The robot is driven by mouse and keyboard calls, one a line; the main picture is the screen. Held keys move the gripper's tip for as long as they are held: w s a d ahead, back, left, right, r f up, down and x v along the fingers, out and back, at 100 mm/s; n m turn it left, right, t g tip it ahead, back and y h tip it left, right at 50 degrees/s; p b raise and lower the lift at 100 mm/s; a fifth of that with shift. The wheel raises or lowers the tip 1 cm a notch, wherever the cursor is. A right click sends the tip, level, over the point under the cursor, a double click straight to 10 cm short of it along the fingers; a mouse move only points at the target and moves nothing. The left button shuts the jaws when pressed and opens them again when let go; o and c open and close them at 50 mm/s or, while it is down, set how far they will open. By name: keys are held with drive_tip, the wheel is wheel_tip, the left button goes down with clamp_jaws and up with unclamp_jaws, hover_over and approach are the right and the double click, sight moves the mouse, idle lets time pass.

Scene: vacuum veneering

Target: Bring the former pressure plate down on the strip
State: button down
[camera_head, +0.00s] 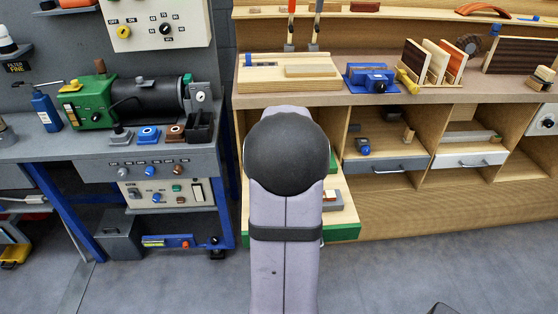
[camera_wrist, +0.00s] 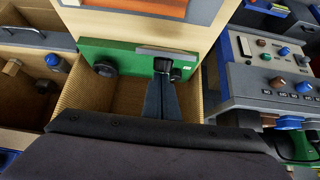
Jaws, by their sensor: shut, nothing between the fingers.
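In the wrist view my gripper (camera_wrist: 163,72) is shut, with its dark fingertips at a black knob on a green panel (camera_wrist: 130,58). I cannot tell whether they touch the knob. A grey metal bar (camera_wrist: 165,53) runs along the panel above the fingertips. A second black knob (camera_wrist: 105,68) sits at the panel's left. In the head view a green-edged wooden unit (camera_head: 344,233) stands low under the bench, mostly hidden behind my arm. A grey block with a red and white part (camera_head: 331,196) shows on it. I cannot make out the pressure plate or the strip with certainty.
Open wooden compartments with a grey drawer (camera_head: 387,165) and a white drawer (camera_head: 470,160) lie to the right. A blue-framed grey bench with a control panel (camera_head: 166,193) stands to the left; its panel (camera_wrist: 270,55) is close on the right in the wrist view. The floor in front is clear.

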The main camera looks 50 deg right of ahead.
drive_tip(key=s+a+f+b, duration=0.1)
drive_tip(key=b, duration=0.1)
drive_tip(key=s+a+f+b, duration=0.1)
drive_tip(key=f+b, duration=0.1)
drive_tip(key=s+a+f+b, duration=0.1)
drive_tip(key=b, duration=0.1)
drive_tip(key=shift+s+a+f, duration=0.2)
drive_tip(key=shift+s+f, duration=0.05)
drive_tip(key=shift+s+a+f+b, duration=0.3)
drive_tip(key=shift+f+b, duration=0.25)
drive_tip(key=shift+b, duration=0.5)
drive_tip(key=f+b, duration=0.1)
drive_tip(key=b, duration=0.2)
drive_tip(key=s+a+f+b, duration=0.1)
drive_tip(key=b, duration=0.1)
drive_tip(key=shift+f, duration=0.35)
drive_tip(key=f+b, duration=0.1)
drive_tip(key=b, duration=0.2)
drive_tip(key=shift+a+t+h+b, duration=0.1)
drive_tip(key=shift+t+h+b, duration=0.3)
drive_tip(key=shift+b, duration=0.3)
drive_tip(key=shift+s+r, duration=0.1)
drive_tip(key=shift+r, duration=0.05)
drive_tip(key=p+v, duration=0.4)
drive_tip(key=v, duration=0.3)
drive_tip(key=shift+r, duration=0.5)
